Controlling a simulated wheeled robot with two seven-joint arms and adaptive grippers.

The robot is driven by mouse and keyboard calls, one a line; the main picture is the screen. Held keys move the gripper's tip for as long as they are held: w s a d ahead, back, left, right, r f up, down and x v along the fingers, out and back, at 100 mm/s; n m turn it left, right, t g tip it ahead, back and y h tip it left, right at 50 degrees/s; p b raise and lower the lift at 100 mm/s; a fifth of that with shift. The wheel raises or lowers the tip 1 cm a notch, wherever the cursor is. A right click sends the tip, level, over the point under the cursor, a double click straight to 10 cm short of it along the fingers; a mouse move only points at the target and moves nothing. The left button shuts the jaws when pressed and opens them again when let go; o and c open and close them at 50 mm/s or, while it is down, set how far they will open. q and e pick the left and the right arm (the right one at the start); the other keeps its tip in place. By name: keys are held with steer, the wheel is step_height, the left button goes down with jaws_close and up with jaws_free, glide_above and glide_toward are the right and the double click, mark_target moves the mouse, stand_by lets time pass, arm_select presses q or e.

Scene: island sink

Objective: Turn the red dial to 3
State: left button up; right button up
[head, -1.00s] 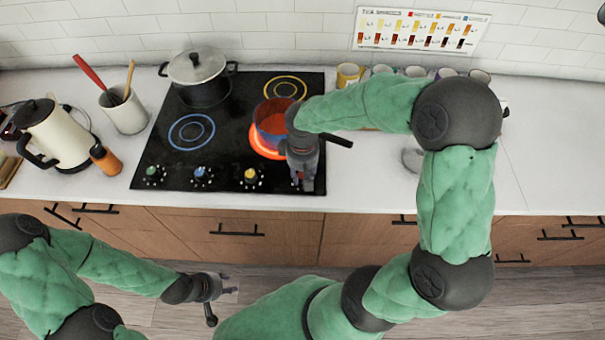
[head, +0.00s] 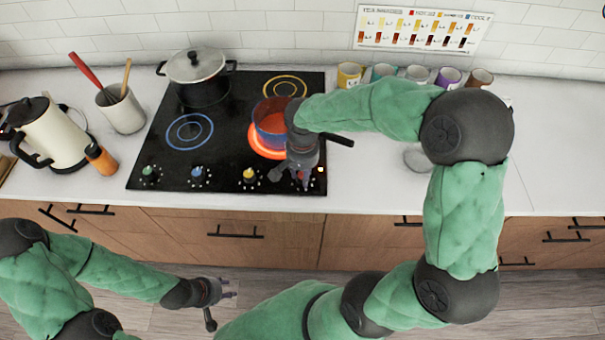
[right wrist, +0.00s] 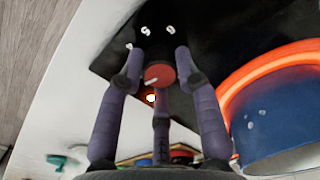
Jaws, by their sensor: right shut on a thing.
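The red dial (right wrist: 158,75) shows between the fingers of my right gripper (right wrist: 157,82) in the right wrist view. A pale pointer line crosses its face. White marks lie on the black panel around it, too small to read surely. In the head view my right gripper (head: 296,178) covers the dial at the front right corner of the cooktop (head: 222,135). Its fingers are closed around the dial's sides. My left gripper (head: 224,290) hangs low in front of the cabinets, fingers apart and empty.
A blue pot with red contents (head: 270,122) sits on a glowing red ring (head: 262,152), close behind my right gripper. Green (head: 150,173), blue (head: 197,174) and yellow (head: 250,175) dials line the front edge. A lidded pot (head: 200,85) stands at the back left.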

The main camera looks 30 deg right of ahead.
mark_target(302, 175)
steer(key=shift+m+b, duration=0.3)
steer(key=shift+m, duration=1.6)
steer(key=o, duration=1.1)
steer(key=shift+o, duration=0.2)
steer(key=shift+r, duration=0.1)
step_height(302, 175, up, 12)
steer(key=shift+f, duration=0.2)
